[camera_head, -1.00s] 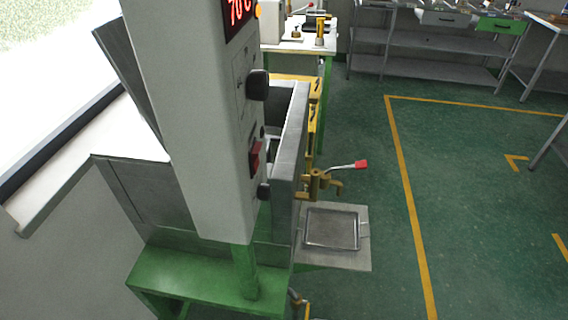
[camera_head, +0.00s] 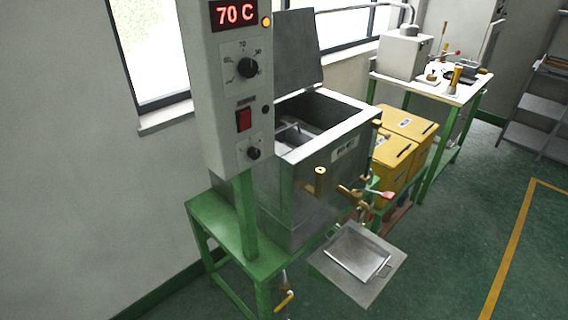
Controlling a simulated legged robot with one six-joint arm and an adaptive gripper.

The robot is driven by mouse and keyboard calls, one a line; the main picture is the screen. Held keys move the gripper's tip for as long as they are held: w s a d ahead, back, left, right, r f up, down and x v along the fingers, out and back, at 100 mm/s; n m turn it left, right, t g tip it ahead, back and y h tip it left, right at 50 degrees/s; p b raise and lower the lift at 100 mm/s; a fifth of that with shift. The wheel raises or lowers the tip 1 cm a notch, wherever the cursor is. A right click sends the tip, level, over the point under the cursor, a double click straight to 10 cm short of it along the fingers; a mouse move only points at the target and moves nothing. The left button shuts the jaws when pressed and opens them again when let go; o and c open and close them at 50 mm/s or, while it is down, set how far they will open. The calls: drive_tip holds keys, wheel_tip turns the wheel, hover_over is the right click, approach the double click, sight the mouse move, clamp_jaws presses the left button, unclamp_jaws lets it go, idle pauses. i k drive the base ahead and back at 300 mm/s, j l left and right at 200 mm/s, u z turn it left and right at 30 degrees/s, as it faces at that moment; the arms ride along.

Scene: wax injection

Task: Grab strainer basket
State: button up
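A shallow metal tray with raised rims and small side handles (camera_head: 357,254) lies on a flat metal shelf (camera_head: 335,284) in front of the tank. It may be the strainer basket, but I cannot tell for sure. The open steel tank (camera_head: 322,190) stands on a green frame, with its lid (camera_head: 290,50) tilted up behind it. A metal bar or handle (camera_head: 288,130) shows inside the tank; what it belongs to is mostly hidden by the near wall. My gripper is not in view.
A grey control box (camera_head: 222,95) reading 70 C stands in front of the tank's left side. A brass valve with a red-tipped lever (camera_head: 380,194) juts out above the shelf. Yellow bins (camera_head: 408,125) and a white worktable (camera_head: 432,85) stand behind.

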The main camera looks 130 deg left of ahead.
sight(290, 135)
drive_tip(key=i+j+u, duration=0.1)
drive_tip(key=i+u, duration=0.2)
drive_tip(key=u, duration=0.2)
drive_tip(key=i+u, duration=0.3)
drive_tip(key=u, duration=0.2)
drive_tip(key=i+l+u, duration=0.2)
drive_tip(key=u, duration=0.25)
drive_tip(key=i+u, duration=0.15)
drive_tip(key=u, duration=0.25)
drive_tip(key=i+j+u, duration=0.1)
drive_tip(key=u, duration=0.3)
drive_tip(key=i+u, duration=0.25)
drive_tip(key=u, duration=0.15)
drive_tip(key=i+l+u, duration=0.15)
drive_tip(key=u, duration=0.25)
drive_tip(key=i+j+u, duration=0.1)
drive_tip(key=u, duration=0.3)
drive_tip(key=i+u, duration=0.2)
drive_tip(key=u, duration=0.2)
drive_tip(key=i+u, duration=0.2)
drive_tip(key=u, duration=0.15)
drive_tip(key=i+u, duration=0.15)
drive_tip(key=u, duration=0.25)
drive_tip(key=i+j+u, duration=0.15)
drive_tip(key=i+u, duration=0.15)
drive_tip(key=i, duration=0.2)
drive_tip(key=i+u, duration=0.25)
drive_tip(key=i, duration=0.25)
drive_tip(key=z, duration=0.15)
drive_tip(key=i+j, duration=0.05)
